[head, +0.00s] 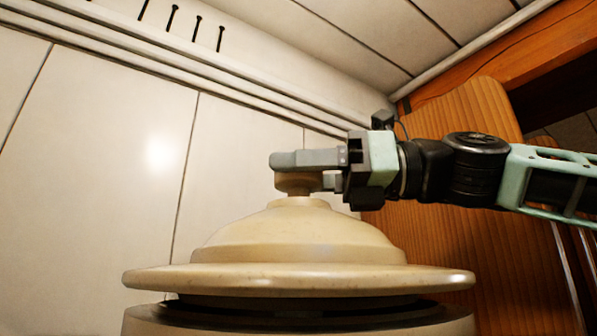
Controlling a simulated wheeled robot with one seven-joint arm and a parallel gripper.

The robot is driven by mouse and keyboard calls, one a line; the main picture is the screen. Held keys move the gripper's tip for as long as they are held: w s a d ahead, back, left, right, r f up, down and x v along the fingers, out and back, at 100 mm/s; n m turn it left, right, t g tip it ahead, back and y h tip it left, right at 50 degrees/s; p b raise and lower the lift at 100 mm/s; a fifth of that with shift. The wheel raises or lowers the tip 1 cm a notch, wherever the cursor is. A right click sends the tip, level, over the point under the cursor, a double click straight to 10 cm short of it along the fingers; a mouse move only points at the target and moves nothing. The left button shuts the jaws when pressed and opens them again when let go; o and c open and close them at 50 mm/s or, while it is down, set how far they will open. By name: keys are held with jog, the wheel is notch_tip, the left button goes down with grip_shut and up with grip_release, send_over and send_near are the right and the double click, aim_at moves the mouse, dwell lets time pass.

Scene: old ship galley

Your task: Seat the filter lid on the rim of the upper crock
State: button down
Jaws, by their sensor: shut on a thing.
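The filter lid (300,236) is a cream, speckled dome with a wide flat brim and a knob on top. My gripper (300,168) comes in from the right and is shut on the lid's knob. The lid looks about level. Below it is the upper crock (300,328), cream as well, cut off by the bottom edge of the head view. A dark gap shows between the lid's brim and the crock's rim, so the lid appears held a little above it. The lid's underside and most of the crock's opening are hidden.
A white panelled wall (100,150) with a ledge and several dark hooks (172,17) stands behind. An orange-brown wooden panel (470,260) stands at the right behind my arm. The space left of the lid looks free.

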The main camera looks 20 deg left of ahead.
jog(key=shift+f+b, duration=0.7)
jog(key=shift+f, duration=0.1)
dwell(0.5)
jog(key=c, duration=0.5)
grip_release()
jog(key=shift+f, duration=0.15)
jog(key=b+v, duration=0.6)
jog(key=v, duration=1.1)
jog(key=shift+d+b, duration=0.25)
jog(key=shift+b, duration=0.05)
